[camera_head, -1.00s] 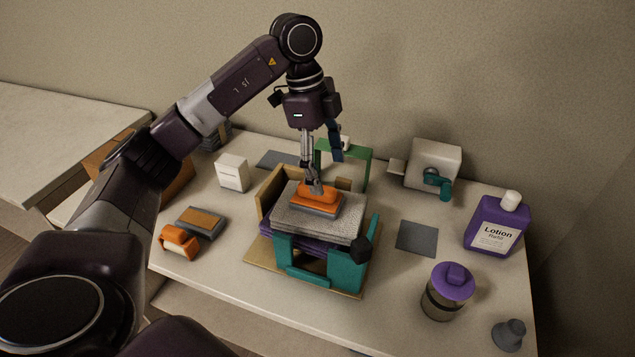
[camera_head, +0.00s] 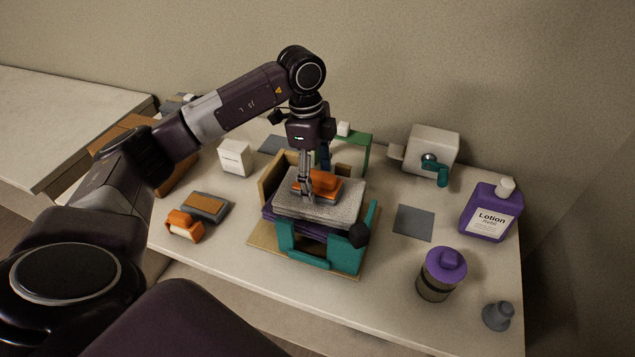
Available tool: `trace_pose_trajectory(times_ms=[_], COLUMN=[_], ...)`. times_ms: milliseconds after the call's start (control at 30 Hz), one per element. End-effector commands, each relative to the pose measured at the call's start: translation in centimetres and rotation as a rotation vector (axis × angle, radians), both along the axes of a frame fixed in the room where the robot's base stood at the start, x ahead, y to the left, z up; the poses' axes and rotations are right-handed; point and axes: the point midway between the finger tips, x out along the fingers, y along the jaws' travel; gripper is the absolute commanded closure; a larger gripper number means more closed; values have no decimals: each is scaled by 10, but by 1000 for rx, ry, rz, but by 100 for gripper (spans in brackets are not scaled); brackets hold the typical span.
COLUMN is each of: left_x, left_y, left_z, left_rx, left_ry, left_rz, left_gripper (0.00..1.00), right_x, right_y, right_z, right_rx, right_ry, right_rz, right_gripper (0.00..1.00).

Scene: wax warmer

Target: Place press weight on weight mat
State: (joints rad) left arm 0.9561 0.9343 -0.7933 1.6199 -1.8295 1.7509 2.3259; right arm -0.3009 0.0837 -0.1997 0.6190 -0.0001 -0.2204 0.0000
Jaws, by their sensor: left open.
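The press weight (camera_head: 325,183), a grey block with an orange handle, lies on a light grey textured slab on top of the teal and wood press (camera_head: 305,255). My left gripper (camera_head: 312,186) points down at the press weight and is open. One finger stands at the left end of the orange handle; the other is partly hidden behind. I cannot tell whether they touch it. A flat grey mat (camera_head: 414,222) lies bare on the table right of the press. Another grey mat (camera_head: 275,145) lies behind the press; I cannot tell which is the weight mat. My right gripper is not in view.
Right of the press stand a white machine with a teal crank (camera_head: 432,152), a purple lotion bottle (camera_head: 489,212), a purple-lidded jar (camera_head: 440,275) and a small grey piece (camera_head: 497,316). Left are a white box (camera_head: 235,158), a grey-orange block (camera_head: 206,206) and an orange item (camera_head: 184,226).

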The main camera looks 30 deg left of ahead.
Motion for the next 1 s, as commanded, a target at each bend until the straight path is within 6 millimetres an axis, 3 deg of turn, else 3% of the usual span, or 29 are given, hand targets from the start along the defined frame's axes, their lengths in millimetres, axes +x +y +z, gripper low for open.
trace_pose_trajectory(times_ms=[67, 700, 1000], left_x=[0, 0, 1], left_y=[0, 0, 0], left_z=[0, 1, 3], left_rx=[0, -1, -2], left_ry=[0, 0, -6], left_rz=[0, 0, 0], left_gripper=[29, 98, 100], right_x=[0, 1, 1], right_y=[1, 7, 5], right_z=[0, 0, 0], right_rx=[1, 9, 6], right_ry=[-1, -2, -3], right_rz=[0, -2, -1], right_gripper=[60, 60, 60])
